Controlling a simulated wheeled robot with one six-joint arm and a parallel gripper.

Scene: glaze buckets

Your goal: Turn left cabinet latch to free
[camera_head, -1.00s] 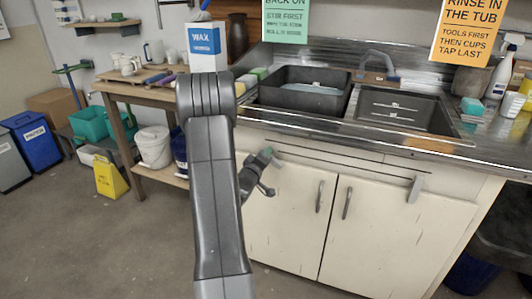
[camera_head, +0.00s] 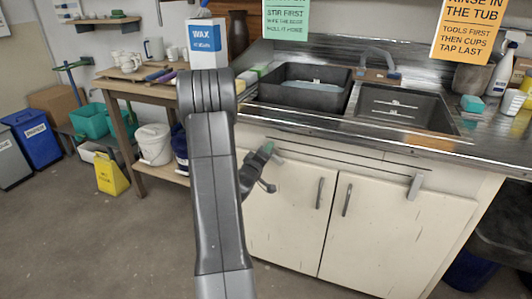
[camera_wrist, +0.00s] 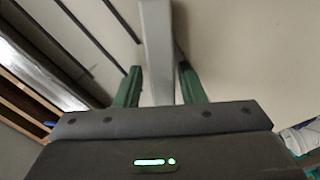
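The left cabinet latch (camera_head: 278,157) is a grey bar at the top of the left cabinet door (camera_head: 285,215), mostly hidden behind my gripper in the head view. My gripper (camera_head: 268,149) is at this latch. In the wrist view the latch (camera_wrist: 158,45) runs as a pale grey bar between the two green fingers of my gripper (camera_wrist: 160,85). Narrow gaps seem to show on both sides, so the fingers look open around it; contact is unclear. The latch's exact angle is hard to tell.
A second grey latch (camera_head: 415,187) hangs at the right cabinet door (camera_head: 385,235). Two upright handles (camera_head: 346,200) sit near the door seam. The steel sink counter (camera_head: 390,138) overhangs above. A wooden bench (camera_head: 140,93) with a white bucket (camera_head: 153,144) stands to the left.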

